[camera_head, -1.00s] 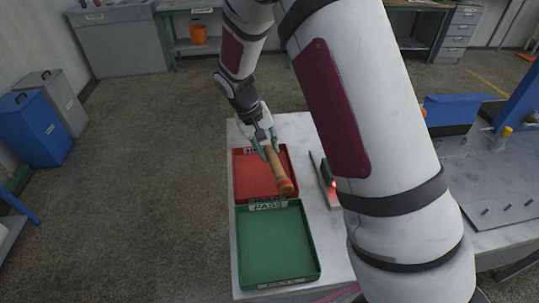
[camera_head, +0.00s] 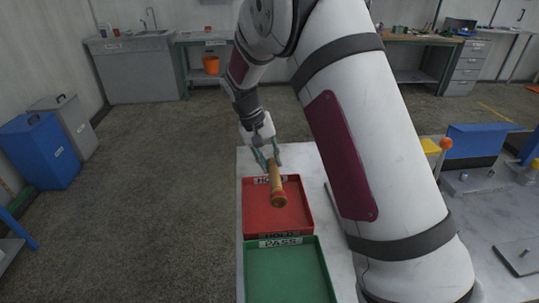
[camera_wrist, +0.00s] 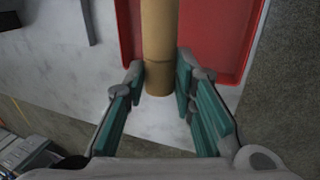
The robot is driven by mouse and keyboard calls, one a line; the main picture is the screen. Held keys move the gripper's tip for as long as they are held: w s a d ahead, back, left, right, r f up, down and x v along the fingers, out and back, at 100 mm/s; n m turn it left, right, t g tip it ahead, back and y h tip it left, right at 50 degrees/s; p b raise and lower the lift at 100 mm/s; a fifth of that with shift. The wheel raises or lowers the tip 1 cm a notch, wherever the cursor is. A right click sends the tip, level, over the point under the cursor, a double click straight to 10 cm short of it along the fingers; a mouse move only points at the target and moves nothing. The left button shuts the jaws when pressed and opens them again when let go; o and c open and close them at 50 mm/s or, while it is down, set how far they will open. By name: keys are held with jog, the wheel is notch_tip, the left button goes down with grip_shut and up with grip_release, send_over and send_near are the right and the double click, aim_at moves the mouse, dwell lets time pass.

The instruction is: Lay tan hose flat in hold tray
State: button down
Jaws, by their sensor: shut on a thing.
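A tan hose (camera_head: 276,184) with an orange-brown end is held by my gripper (camera_head: 268,160) over the red hold tray (camera_head: 299,225). In the head view the hose slants down toward the camera, its far end at the fingers. In the wrist view the tan hose (camera_wrist: 159,40) runs up between the teal fingers of my gripper (camera_wrist: 161,82), with its near end just past the fingertips. The red tray (camera_wrist: 222,60) lies beyond and below it. I cannot tell whether the hose touches the tray floor.
A green pass tray (camera_head: 287,275) adjoins the hold tray on the near side. Both stand on a pale marble-like table (camera_head: 326,225). My arm covers much of the table to the right. A blue fixture (camera_head: 482,147) stands farther right.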

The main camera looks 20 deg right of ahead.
jog(key=shift+f+b, duration=1.4)
jog(key=shift+f, duration=3)
jog(key=c, duration=1.2)
grip_release()
jog(key=shift+c, duration=0.2)
jog(key=v, duration=1.2)
